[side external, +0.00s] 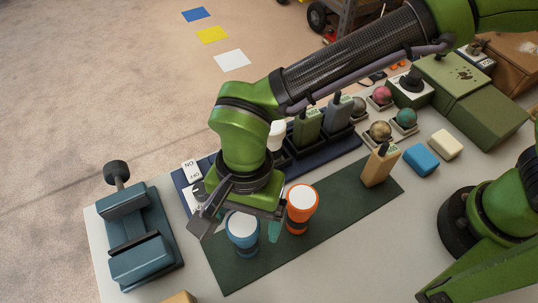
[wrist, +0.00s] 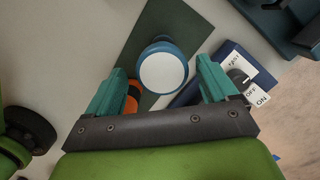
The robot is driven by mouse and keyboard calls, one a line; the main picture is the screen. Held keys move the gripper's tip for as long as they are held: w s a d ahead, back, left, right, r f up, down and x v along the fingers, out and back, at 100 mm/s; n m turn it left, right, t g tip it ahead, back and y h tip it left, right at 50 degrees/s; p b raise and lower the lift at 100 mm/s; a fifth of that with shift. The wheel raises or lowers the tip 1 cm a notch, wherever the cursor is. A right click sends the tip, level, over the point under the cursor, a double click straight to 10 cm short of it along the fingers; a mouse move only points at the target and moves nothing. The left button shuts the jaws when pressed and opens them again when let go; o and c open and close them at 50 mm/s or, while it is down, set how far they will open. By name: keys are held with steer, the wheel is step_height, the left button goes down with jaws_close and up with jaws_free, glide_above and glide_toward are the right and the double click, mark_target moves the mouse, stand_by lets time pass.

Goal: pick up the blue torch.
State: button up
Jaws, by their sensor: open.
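The blue torch (side external: 242,232) stands upright on a dark green mat (side external: 350,207), its round white lens facing up. In the wrist view the blue torch (wrist: 163,68) sits between and slightly beyond my finger tips. My gripper (side external: 238,222) is open and empty, pointing down over the torch; its teal fingers also show in the wrist view (wrist: 158,78). I cannot tell whether a finger touches it. An orange torch (side external: 301,204) stands close to the right, and in the wrist view it (wrist: 132,100) is partly hidden behind the left finger.
A teal vice (side external: 140,245) stands at the left. A dark blue rack (side external: 345,145) with radios lies behind the mat, partly hidden by my arm. A tan radio (side external: 380,166), a blue block (side external: 421,159) and a cream block (side external: 446,144) are to the right.

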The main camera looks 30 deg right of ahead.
steer(key=f, duration=0.5)
steer(key=shift+s+a+f, duration=0.15)
steer(key=shift+a, duration=0.25)
steer(key=c, duration=1.2)
